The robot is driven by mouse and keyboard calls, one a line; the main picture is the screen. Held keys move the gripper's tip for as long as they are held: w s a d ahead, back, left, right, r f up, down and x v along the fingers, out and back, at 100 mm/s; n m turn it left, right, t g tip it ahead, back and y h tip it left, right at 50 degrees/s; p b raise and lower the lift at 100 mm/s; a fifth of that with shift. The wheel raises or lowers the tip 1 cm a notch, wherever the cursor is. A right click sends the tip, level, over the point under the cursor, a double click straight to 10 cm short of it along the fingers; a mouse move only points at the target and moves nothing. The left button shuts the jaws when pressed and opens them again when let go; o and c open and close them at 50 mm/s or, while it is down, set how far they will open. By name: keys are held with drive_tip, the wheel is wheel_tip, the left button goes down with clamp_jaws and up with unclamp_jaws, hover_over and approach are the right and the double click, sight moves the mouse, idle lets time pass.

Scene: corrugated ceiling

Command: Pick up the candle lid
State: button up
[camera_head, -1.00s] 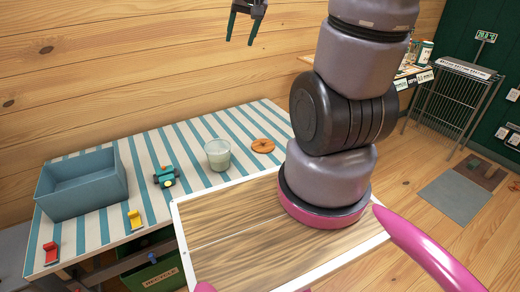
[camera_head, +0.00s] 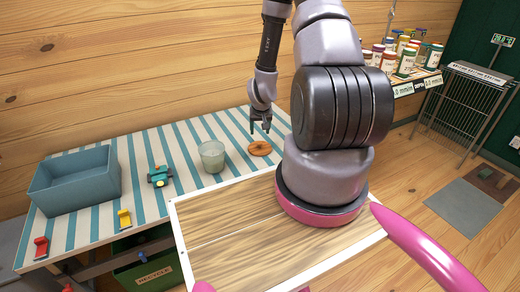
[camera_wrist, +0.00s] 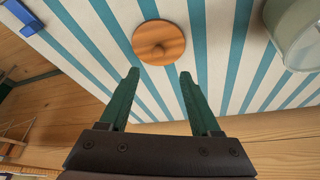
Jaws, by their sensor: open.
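The candle lid is a round, flat wooden disc with a small knob (camera_head: 260,148). My gripper (camera_head: 261,129) points down, above the lid in the head view. Its two green fingers (camera_wrist: 158,78) are apart, with nothing between them. The jar (camera_wrist: 296,32) also shows at the right of the wrist view.
The striped table (camera_head: 190,135) also holds a blue-grey bin (camera_head: 78,192), a teal toy (camera_head: 159,176), a yellow piece (camera_head: 124,218) and a red piece (camera_head: 41,247). A shelf of several jars (camera_head: 404,62) stands at the back right.

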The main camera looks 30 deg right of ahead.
sight(260, 144)
drive_tip(key=x, duration=1)
drive_tip(key=shift+d+f, duration=0.15)
drive_tip(key=shift+d, duration=0.05)
clamp_jaws()
